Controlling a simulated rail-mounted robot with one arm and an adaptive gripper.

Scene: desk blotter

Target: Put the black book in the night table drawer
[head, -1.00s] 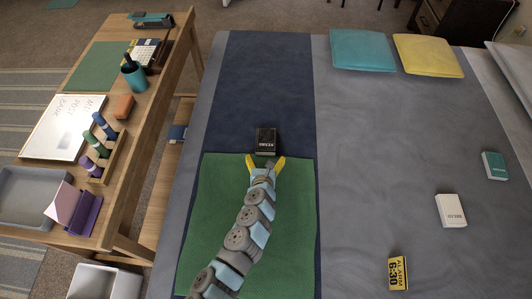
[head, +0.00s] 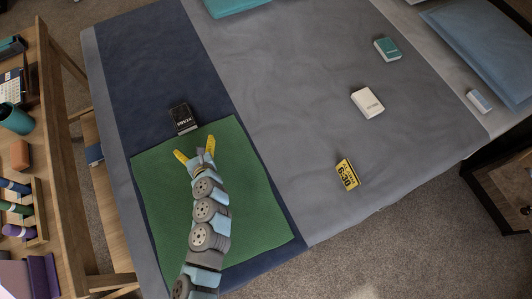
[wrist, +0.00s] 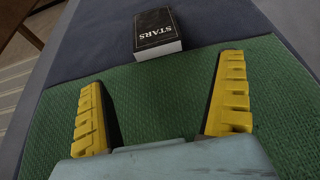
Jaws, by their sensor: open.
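The black book (head: 183,118), with STARS on its cover, lies flat on the dark blue strip of the bed, just beyond the green mat's far edge. It also shows in the wrist view (wrist: 158,30), ahead of the fingers. My gripper (head: 196,152) is open and empty over the green mat, short of the book and apart from it. Its yellow fingers (wrist: 163,80) are spread wide. A dark piece of furniture (head: 496,180) at the right edge may be the night table; I cannot make out whether a drawer is open.
The green mat (head: 165,200) lies under my arm. A cluttered wooden desk (head: 65,180) stands at the left.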

